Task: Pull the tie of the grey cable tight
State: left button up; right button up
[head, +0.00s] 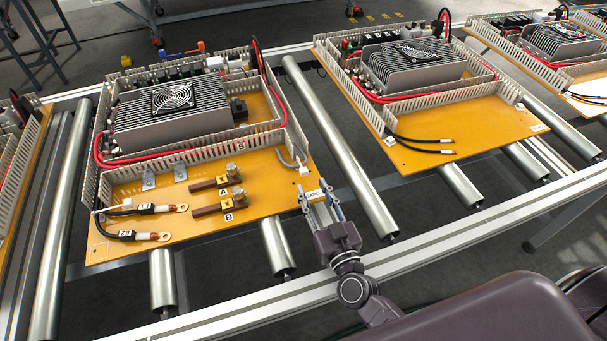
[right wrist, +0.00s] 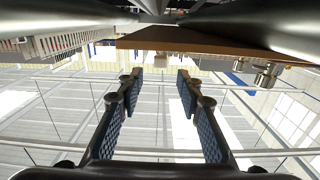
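The grey cable (head: 291,160) is a short bent length by the right-hand duct wall of the nearest board. A small white piece (head: 303,171), possibly its tie, shows at the cable's lower end; its exact shape is too small to tell. My right gripper (head: 322,204) is at the board's right front corner, just in front of that white piece. In the right wrist view my right gripper (right wrist: 160,82) is open, with nothing between its blue-padded fingers. The board's brown edge (right wrist: 200,38) shows beyond and above the fingertips. My left gripper is out of view.
The board (head: 265,195) carries a finned heatsink (head: 165,118), slotted ducts, two brown blocks marked A (head: 208,184) and B (head: 208,209), and two black lugged cables. It lies on conveyor rollers (head: 340,150). A similar board (head: 485,128) stands to the right. The front rail (head: 430,252) runs beneath my right arm.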

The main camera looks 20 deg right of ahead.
aim_at(305, 173)
jog(key=shift+w+a, duration=0.15)
jog(key=shift+w, duration=3.75)
jog(key=shift+c, duration=0.5)
grip_shut()
